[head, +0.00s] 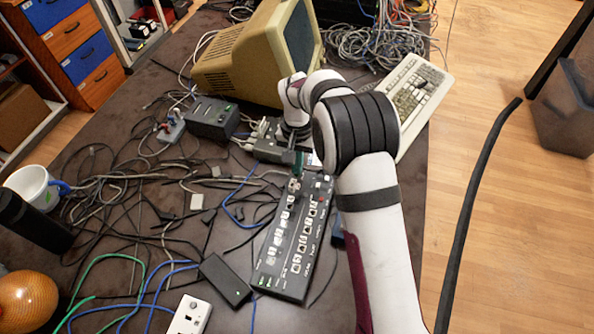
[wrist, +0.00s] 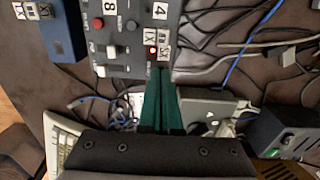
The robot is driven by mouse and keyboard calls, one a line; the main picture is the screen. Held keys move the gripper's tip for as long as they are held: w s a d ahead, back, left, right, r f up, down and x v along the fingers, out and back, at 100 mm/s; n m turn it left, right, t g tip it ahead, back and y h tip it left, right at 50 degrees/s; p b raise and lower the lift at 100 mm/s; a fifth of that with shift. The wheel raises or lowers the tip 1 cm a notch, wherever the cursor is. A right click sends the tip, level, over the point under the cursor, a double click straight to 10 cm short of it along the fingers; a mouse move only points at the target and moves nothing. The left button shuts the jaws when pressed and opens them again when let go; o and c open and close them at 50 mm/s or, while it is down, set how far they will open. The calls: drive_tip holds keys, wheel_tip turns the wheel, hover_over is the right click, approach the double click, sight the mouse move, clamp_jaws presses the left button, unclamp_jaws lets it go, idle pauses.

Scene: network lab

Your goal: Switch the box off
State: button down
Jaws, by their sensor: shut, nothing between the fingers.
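The box (head: 268,262) is a long dark grey panel with rows of ports, white labels and small controls, lying flat on the table. In the wrist view, the near end of the box (wrist: 125,40) shows a lit red spot (wrist: 152,50) beside white labels, a red button (wrist: 98,23) and grey knobs. My gripper (head: 297,172) is over the far end of the box. Its green fingers (wrist: 162,75) are together and empty, with the tips at the box's edge close to the lit red spot. I cannot tell whether they touch it.
Tangled cables (head: 120,190) cover the table left of the box. A black adapter (head: 225,279) and white socket strip (head: 190,316) lie near its front end. A beige monitor (head: 250,55), keyboard (head: 415,100) and dark grey unit (head: 212,117) stand around the far end.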

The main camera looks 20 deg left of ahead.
drive_tip(key=shift+f, duration=0.25)
drive_tip(key=shift+r, duration=2.5)
drive_tip(key=s+d+r+m+y, duration=0.1)
drive_tip(key=s+d+r+m, duration=0.2)
drive_tip(key=s+d+r, duration=1.15)
drive_tip(key=s+d+f+m, duration=0.1)
drive_tip(key=s+d, duration=0.2)
drive_tip(key=s, duration=0.4)
drive_tip(key=s+d+f+m, duration=0.1)
drive_tip(key=s+d, duration=0.2)
drive_tip(key=s, duration=0.5)
drive_tip(key=shift+f+m+y, duration=0.3)
drive_tip(key=shift+f+y, duration=0.1)
